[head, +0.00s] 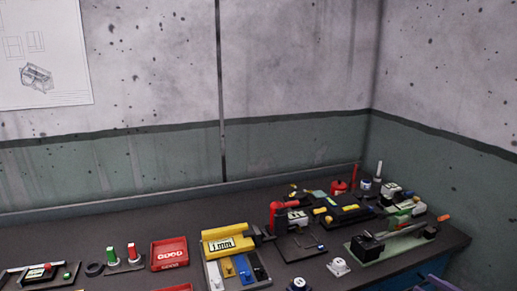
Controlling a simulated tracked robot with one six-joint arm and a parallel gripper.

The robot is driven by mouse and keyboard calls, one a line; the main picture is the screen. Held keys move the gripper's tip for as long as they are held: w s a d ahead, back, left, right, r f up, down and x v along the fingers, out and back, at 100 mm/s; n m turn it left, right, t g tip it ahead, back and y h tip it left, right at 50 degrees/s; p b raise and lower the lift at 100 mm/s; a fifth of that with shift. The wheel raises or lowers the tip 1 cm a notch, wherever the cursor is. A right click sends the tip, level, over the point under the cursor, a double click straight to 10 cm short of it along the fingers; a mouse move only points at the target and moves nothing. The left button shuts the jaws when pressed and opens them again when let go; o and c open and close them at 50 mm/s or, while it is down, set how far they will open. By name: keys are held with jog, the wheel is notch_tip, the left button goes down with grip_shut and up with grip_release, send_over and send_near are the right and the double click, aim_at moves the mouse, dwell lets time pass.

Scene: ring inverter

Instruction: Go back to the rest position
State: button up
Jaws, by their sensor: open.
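My gripper does not show in the head view. The workbench (215,195) runs along the bottom of the head view into the room's corner. On it, a red tray (169,253) marked GOOD lies left of a yellow device (225,240) with a small display. A green and a red cylinder (131,251) stand upright on a small base left of the tray. A dark ring (94,268) lies beside that base.
A red-and-black device (280,218) stands right of the yellow one. A green-based fixture (390,246) lies near the bench's right end. Several small tools crowd the back corner. Concrete walls (300,60) rise behind. A purple part at the bottom right is unclear.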

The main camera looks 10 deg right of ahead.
jog(key=s+d+f+m+g+h, duration=0.4)
jog(key=d+f+m+g+h, duration=0.3)
jog(key=d+h, duration=0.4)
jog(key=s+a+r+n+g+y, duration=0.1)
jog(key=a+r, duration=0.6)
jog(key=a, duration=1.2)
jog(key=s+a+r+n+g+y, duration=0.1)
jog(key=a+r+y, duration=0.2)
jog(key=a, duration=1.6)
jog(key=s+a+r+n+g+y, duration=0.1)
jog(key=a+r+y, duration=0.1)
jog(key=a+r, duration=0.9)
jog(key=a, duration=0.8)
jog(key=shift+s+r+g+y, duration=0.3)
jog(key=shift+s, duration=0.05)
jog(key=shift+c, duration=0.7)
